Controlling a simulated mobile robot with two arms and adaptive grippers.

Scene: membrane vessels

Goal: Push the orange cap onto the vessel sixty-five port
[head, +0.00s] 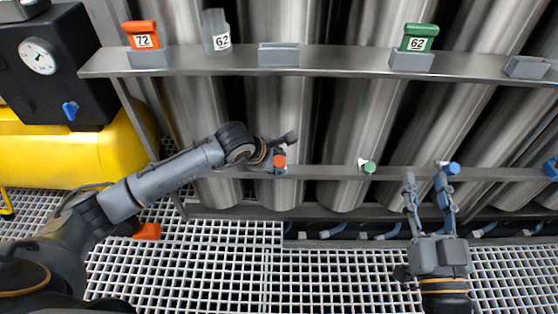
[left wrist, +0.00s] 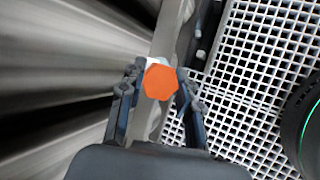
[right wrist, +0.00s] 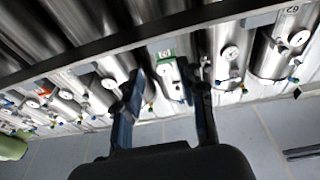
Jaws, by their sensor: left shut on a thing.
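The orange cap (head: 279,160) is between the fingers of my left gripper (head: 272,157), against the lower rail in front of a steel vessel (head: 275,120). In the left wrist view its hexagonal face (left wrist: 160,82) points at the camera, and a pale piece shows just behind it. The cap hides the port, so I cannot tell how far on it sits. No label reading sixty-five is legible. My right gripper (head: 427,182) is open and empty, below the rail between the green and blue caps; its spread fingers also show in the right wrist view (right wrist: 163,95).
A green cap (head: 368,167) and a blue cap (head: 453,168) sit along the lower rail (head: 325,172). An orange object (head: 147,231) is over the grating.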

